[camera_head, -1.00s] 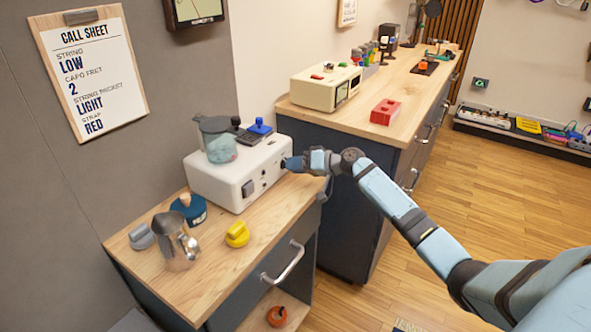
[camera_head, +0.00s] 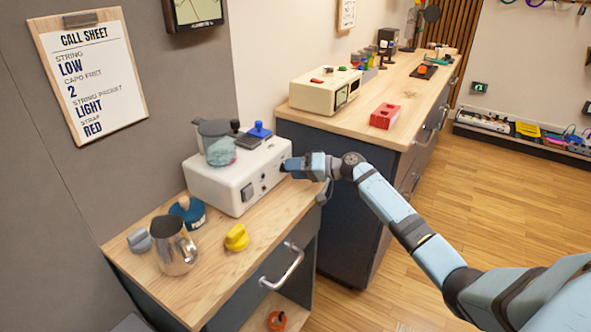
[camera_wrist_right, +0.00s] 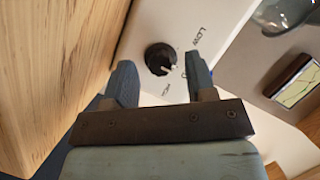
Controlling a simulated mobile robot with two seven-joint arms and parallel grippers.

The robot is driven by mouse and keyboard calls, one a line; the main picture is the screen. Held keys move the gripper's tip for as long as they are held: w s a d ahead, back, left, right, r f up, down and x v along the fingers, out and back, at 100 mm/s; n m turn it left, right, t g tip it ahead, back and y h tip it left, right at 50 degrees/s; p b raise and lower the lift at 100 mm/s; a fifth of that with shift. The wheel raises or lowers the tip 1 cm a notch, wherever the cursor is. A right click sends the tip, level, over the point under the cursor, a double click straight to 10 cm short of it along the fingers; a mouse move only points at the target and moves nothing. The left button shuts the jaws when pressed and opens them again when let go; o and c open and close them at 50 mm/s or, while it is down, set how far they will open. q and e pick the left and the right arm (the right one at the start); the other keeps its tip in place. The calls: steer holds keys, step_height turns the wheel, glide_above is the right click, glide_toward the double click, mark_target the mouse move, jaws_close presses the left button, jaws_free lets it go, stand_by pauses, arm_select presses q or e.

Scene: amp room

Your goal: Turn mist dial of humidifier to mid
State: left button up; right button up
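The humidifier is a white box (camera_head: 215,183) with a clear, dark-lidded tank (camera_head: 217,143) on top, standing on the near wooden cabinet. My right gripper (camera_head: 288,165) is at the right end of its front face. In the right wrist view the mist dial (camera_wrist_right: 160,58) is a round black knob with a white mark toward its lower right. "Low" is printed beside it; other lettering is partly hidden. The open fingers of my right gripper (camera_wrist_right: 160,82) are on either side of the knob's near side, with gaps showing. My left gripper is not in view.
The near cabinet top (camera_head: 205,269) also holds a metal pitcher (camera_head: 175,246), a blue pot (camera_head: 189,210), a grey knob-like piece (camera_head: 139,240) and a yellow one (camera_head: 236,238). A cream device (camera_head: 325,90) and red block (camera_head: 385,114) sit on the farther counter.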

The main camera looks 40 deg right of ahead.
steer(key=v, duration=1.3)
steer(key=shift+s+d, duration=0.25)
steer(key=shift+s, duration=0.05)
